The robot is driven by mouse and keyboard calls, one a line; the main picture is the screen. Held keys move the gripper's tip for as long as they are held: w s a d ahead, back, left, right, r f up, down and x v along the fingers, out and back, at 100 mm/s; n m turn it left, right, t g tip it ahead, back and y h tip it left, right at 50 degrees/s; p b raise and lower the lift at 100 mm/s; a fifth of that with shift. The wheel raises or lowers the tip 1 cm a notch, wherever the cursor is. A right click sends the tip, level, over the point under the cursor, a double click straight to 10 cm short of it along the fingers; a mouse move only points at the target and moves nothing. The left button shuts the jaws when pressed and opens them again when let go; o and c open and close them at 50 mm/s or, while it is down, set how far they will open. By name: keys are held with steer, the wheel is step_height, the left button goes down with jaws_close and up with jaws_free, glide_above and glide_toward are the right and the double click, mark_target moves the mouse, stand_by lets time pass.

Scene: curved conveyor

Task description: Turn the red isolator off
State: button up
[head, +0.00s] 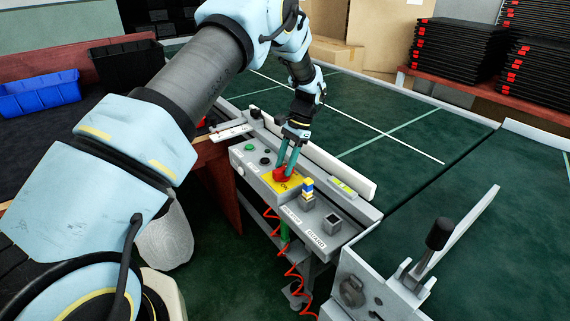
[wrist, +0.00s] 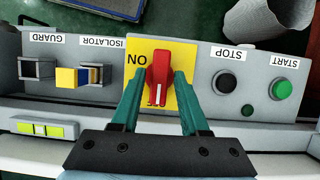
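The red isolator (wrist: 158,78) is a rotary handle on a yellow plate (wrist: 134,48) marked "ON". In the wrist view its long axis runs up and down the picture, with a white mark at the lower end. In the head view the red handle (head: 282,174) sits on the grey control panel (head: 318,238). My gripper (wrist: 158,80) has its two teal fingers on either side of the handle. Gaps show between fingers and handle, so it is open around the handle. In the head view the fingers (head: 287,160) reach down to it.
The panel also has a black stop button (wrist: 226,83), a green start button (wrist: 282,88), a blue-yellow block (wrist: 80,77) by the "ISOLATOR" label and a square guard socket (wrist: 36,70). A lever with a black knob (head: 440,233) stands at right. A red coiled cable (head: 291,272) hangs below.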

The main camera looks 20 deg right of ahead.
steer(key=shift+o, duration=0.8)
steer(key=s+b+v, duration=0.1)
steer(key=b+v, duration=0.1)
steer(key=v, duration=0.8)
steer(key=shift+w+r, duration=0.4)
steer(key=shift+w, duration=0.1)
steer(key=shift+d, duration=0.1)
